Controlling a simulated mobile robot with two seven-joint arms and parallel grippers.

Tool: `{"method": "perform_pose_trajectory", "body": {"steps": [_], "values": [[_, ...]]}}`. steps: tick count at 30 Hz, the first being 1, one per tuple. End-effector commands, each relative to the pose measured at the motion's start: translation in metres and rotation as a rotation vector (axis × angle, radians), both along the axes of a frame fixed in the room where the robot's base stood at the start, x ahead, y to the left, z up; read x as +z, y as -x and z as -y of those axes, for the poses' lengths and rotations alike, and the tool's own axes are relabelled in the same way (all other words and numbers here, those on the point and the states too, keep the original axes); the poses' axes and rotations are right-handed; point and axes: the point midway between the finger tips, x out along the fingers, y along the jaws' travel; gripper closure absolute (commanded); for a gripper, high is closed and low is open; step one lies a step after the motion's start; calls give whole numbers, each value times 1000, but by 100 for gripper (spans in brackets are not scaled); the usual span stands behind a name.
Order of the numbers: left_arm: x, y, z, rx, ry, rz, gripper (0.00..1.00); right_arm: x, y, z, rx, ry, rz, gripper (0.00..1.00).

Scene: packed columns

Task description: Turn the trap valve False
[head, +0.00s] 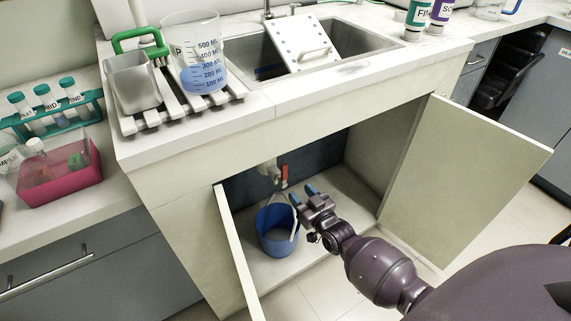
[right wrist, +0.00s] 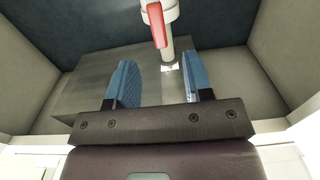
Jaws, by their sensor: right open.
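The trap valve has a red handle (head: 284,175) on a white drain pipe (head: 270,172) under the sink, inside the open cabinet. In the right wrist view the red handle (right wrist: 157,26) hangs down along the white pipe (right wrist: 168,46), at the top middle. My right gripper (head: 303,192) is inside the cabinet opening, just below and right of the handle. In the right wrist view its blue fingers (right wrist: 163,85) are open, with nothing between them. The handle is beyond the fingertips, apart from them. My left gripper is not in view.
A blue bucket (head: 277,238) stands on the cabinet floor below the pipe, close to my right gripper. The cabinet doors stand open at left (head: 237,255) and right (head: 460,180). The counter (head: 300,100) above holds a beaker (head: 197,60) and a sink (head: 260,55).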

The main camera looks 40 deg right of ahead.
Motion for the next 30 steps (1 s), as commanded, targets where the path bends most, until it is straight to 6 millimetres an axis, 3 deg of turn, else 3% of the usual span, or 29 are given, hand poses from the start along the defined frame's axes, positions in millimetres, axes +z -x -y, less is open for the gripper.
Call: {"method": "perform_pose_trajectory", "body": {"steps": [8,24,30], "values": [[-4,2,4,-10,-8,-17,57,0,-22,3,-7,-4,6,53],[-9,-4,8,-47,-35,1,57,-2,-100,7,-7,-2,4,53],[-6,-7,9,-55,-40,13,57,0,-115,8,-7,-3,5,53]]}}
